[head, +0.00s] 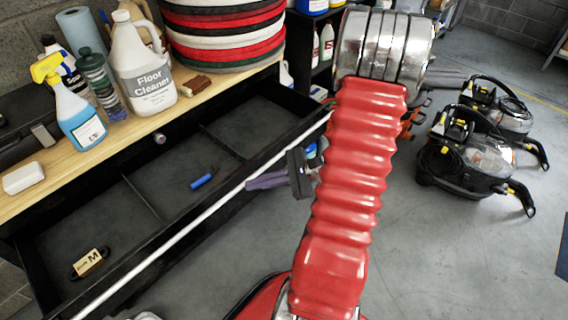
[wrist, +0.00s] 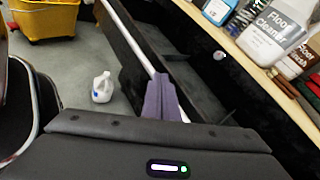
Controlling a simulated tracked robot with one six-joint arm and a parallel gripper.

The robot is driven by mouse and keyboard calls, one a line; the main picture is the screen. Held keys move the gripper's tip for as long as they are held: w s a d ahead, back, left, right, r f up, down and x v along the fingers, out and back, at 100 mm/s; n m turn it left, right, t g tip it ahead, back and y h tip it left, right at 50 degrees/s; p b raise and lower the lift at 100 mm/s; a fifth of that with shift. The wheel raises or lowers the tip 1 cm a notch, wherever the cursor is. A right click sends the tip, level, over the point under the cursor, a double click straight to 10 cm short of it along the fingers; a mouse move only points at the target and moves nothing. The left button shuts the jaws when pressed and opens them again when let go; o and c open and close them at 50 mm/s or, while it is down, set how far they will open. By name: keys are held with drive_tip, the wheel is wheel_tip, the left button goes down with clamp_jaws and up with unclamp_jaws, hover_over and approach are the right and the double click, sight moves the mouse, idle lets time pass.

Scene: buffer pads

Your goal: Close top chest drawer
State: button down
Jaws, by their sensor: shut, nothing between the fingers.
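The top chest drawer (head: 140,245) is pulled open below the wooden chest top, and its black interior with dividers shows. A silver strip runs along its front edge. A blue marker (head: 202,181) and a padlock-like item with a tan label (head: 89,261) lie inside. My gripper (head: 254,183) has purple fingers, shut and empty, on the outer side of the drawer front near its middle. In the wrist view, the fingers (wrist: 158,96) overlap the drawer front (wrist: 128,45) and its strip. I cannot tell if they touch it.
A floor cleaner jug (head: 148,75), a blue spray bottle (head: 80,110) and stacked buffer pads (head: 225,35) stand on the wooden top. Black vacuum machines (head: 470,150) stand at right. A white jug (wrist: 102,87) and yellow bucket (wrist: 45,18) are on the floor.

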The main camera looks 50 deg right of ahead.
drive_tip(key=s+d+f+m+t+h, duration=0.4)
drive_tip(key=d+f+m+h, duration=0.1)
drive_tip(key=d, duration=0.3)
drive_tip(key=s+d+f+m+t+h, duration=0.3)
drive_tip(key=s+d+f+m+h, duration=0.1)
drive_tip(key=d+m, duration=0.4)
drive_tip(key=shift+s+d+f+t+h, duration=0.4)
drive_tip(key=shift+d+f+h, duration=0.2)
drive_tip(key=shift+f, duration=0.25)
drive_tip(key=shift+w+a, duration=0.1)
drive_tip(key=shift+w, duration=0.05)
hover_over(284, 164)
drive_tip(key=s+a, duration=0.4)
drive_tip(key=shift+w, duration=0.25)
